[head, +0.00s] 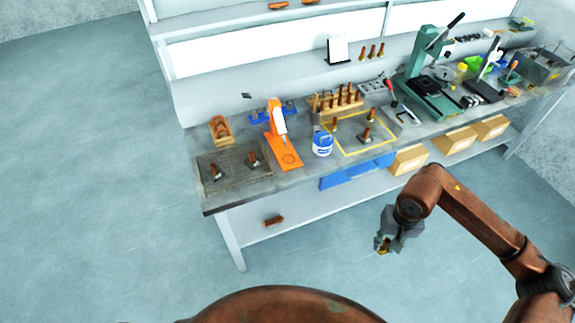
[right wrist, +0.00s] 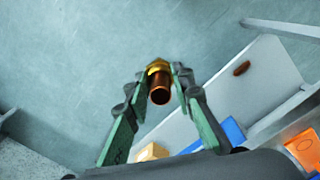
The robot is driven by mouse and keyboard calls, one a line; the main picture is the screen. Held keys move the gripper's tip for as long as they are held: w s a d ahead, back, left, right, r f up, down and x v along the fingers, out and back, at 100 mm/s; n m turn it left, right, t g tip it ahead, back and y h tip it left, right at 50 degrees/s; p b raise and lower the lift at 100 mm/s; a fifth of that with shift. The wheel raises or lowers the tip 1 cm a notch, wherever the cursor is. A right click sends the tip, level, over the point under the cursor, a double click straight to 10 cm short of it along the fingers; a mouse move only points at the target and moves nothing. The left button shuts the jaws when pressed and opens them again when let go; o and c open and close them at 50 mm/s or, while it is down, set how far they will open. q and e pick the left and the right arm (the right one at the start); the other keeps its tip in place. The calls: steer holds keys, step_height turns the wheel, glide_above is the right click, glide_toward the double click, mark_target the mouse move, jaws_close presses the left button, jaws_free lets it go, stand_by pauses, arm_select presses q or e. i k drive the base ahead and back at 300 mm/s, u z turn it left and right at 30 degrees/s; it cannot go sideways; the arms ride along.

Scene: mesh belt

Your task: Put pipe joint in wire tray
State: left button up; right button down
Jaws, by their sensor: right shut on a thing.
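My right gripper (head: 384,246) hangs over the floor in front of the bench, at the lower right of the head view. In the right wrist view its green-padded fingers (right wrist: 160,78) are shut on a pipe joint (right wrist: 160,92), a copper tube with a brass collar. In the head view only a small brass bit of this joint shows. A dark, flat mesh tray (head: 235,181) lies at the bench's left end, well away to the left of the gripper. Two similar joints (head: 253,158) stand on it. My left gripper is out of view.
The bench (head: 300,173) also carries an orange stand (head: 284,150), a blue-and-white can (head: 322,143), a wooden rack (head: 335,104) and a green press (head: 430,85). Blue and cardboard bins (head: 409,160) and a copper piece (head: 273,221) sit on the lower shelf. The floor in front is clear.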

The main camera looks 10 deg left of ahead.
mark_target(235, 169)
steer(key=u, duration=1.55)
steer(key=i, duration=1)
